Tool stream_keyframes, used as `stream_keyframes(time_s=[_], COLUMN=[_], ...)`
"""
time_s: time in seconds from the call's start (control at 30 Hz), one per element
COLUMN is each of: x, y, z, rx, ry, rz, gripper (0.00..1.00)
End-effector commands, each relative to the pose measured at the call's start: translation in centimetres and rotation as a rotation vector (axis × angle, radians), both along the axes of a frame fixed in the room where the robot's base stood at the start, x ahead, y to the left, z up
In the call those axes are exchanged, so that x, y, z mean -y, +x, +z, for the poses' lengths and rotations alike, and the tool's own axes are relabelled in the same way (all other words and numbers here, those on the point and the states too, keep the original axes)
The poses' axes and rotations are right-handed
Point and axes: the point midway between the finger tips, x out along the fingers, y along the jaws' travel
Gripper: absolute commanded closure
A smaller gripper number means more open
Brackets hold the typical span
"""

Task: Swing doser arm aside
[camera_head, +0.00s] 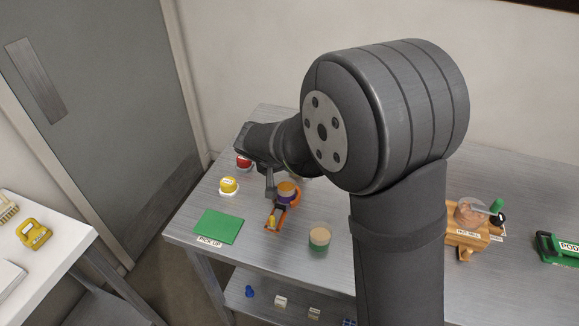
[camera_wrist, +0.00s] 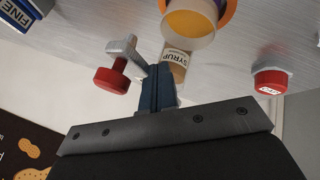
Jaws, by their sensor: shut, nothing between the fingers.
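The doser (camera_head: 287,193) stands on the steel table in the head view, with a purple and orange body and an orange arm (camera_head: 275,219) with a yellow part reaching toward the front. In the wrist view, an orange ring holds a pale cup-like part (camera_wrist: 190,23), and a jar labelled SYRUP (camera_wrist: 175,66) is close by. My gripper (camera_head: 269,190) is right beside the doser, fingers pointing down. In the wrist view its fingers (camera_wrist: 158,88) are together and empty, close to the SYRUP jar. I cannot tell whether they touch the doser.
A yellow button (camera_head: 229,185), red button (camera_head: 243,163) and green PICK UP mat (camera_head: 218,227) are to the left. A green-based cup (camera_head: 319,238) stands front right. The nut mill (camera_head: 466,238) is further right. A red knob (camera_wrist: 112,81) shows left of my fingers.

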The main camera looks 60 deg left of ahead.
Motion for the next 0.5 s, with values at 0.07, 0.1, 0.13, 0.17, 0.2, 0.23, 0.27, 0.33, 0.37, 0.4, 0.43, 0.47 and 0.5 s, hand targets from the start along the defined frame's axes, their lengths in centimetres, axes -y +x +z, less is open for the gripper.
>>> stream_keyframes(time_s=[0.07, 0.1, 0.13, 0.17, 0.2, 0.23, 0.27, 0.33, 0.37, 0.4, 0.43, 0.47, 0.5], x=[0.1, 0.1, 0.1, 0.2, 0.2, 0.3, 0.3, 0.5, 0.6, 0.7, 0.8, 1.0, 1.1], y=[0.1, 0.1, 0.2, 0.2, 0.3, 0.4, 0.4, 0.6, 0.8, 1.0, 1.2, 1.3, 1.6], z=[0.0, 0.0, 0.0, 0.0, 0.0, 0.0, 0.0, 0.0, 0.0, 0.0, 0.0, 0.0, 0.0], rx=[0.0, -0.001, 0.0, 0.0, 0.0, 0.0, -0.001, -0.001, 0.0, -0.001, 0.0, 0.0, 0.0], ry=[0.0, 0.0, 0.0, 0.001, 0.001, 0.0, 0.0, 0.0, 0.0, 0.001, 0.001, 0.001, 0.001], rz=[0.01, 0.015, 0.019, 0.025, 0.033, 0.042, 0.052, 0.079, 0.094, 0.115, 0.133, 0.154, 0.185], gripper=[1.0, 1.0, 1.0, 1.0, 1.0, 1.0, 1.0, 1.0, 1.0, 1.0, 1.0, 1.0, 1.0])
